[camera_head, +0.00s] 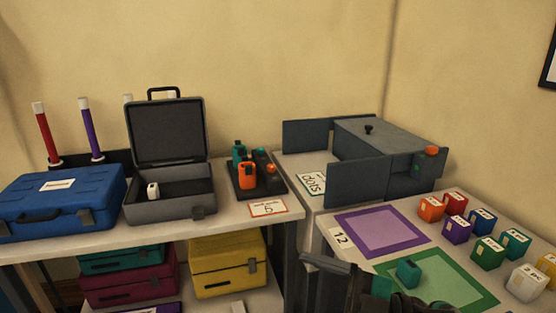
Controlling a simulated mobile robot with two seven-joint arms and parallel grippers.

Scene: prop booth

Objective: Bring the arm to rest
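My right gripper (335,268) is dark and shows at the bottom of the head view, low in front of the right-hand table. Its arm comes in from the lower right and is cut off by the frame's bottom edge. I cannot tell whether its fingers are open or shut. A teal cube (408,271) sits on the green-bordered mat (470,281) just beyond the arm; I see no grip on it. My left gripper is not in view.
An open grey case (168,205) and a shut blue case (62,205) stand on the left table. A grey cabinet (385,146) with open doors stands at the back. Several coloured cubes, including a red one (455,202), stand right of the bare purple mat (382,231).

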